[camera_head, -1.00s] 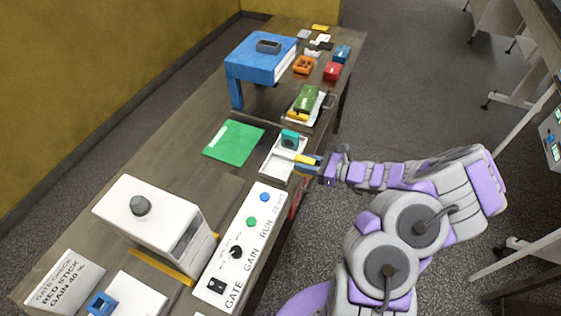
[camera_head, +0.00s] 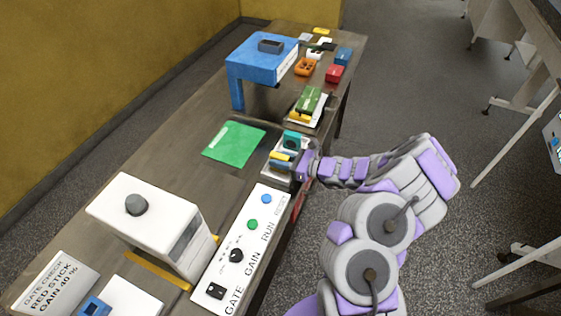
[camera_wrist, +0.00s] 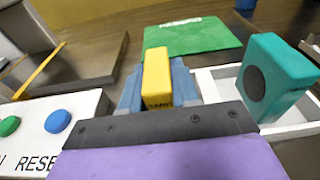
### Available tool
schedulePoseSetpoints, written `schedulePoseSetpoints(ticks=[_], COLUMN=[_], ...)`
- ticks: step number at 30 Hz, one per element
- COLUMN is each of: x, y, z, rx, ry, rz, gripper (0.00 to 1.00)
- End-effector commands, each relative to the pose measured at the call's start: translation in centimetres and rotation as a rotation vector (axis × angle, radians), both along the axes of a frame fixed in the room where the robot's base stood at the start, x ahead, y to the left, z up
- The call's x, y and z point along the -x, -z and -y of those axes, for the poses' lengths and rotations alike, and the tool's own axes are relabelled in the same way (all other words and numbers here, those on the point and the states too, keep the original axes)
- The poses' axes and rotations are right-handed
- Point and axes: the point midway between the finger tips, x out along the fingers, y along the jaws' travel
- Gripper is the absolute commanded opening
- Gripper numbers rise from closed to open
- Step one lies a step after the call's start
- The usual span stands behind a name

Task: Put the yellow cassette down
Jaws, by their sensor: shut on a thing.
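The yellow cassette (camera_wrist: 157,78) stands between the two blue fingers of my gripper (camera_wrist: 157,90), which is shut on it. In the head view the cassette (camera_head: 280,155) and my gripper (camera_head: 287,161) are over or at the near part of the white tray (camera_head: 273,174). I cannot tell whether the cassette touches anything below. A teal block with a dark round face (camera_wrist: 275,77) stands in the tray, to the right of the cassette in the wrist view. The teal block (camera_head: 291,140) is just behind the gripper in the head view.
A green mat (camera_head: 234,142) lies left of the tray. The white control panel (camera_head: 244,243) with buttons is near the gripper. A white machine (camera_head: 150,225) stands at the front left. A green block (camera_head: 309,99) and a blue stand (camera_head: 236,92) are farther back.

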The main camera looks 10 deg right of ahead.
Motion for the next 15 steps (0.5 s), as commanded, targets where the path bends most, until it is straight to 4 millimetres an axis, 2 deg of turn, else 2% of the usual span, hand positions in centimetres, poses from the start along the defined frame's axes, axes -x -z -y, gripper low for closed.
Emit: schedulePoseSetpoints(ticks=[9, 10, 15], x=[0.01, 0.01, 0.02], y=[0.22, 0.26, 0.19], z=[0.15, 0.15, 0.16], rx=[-0.001, -0.001, -0.001], ry=[0.000, 0.000, 0.000], rz=[0.000, 0.000, 0.000], gripper=[0.00, 0.31, 0.47])
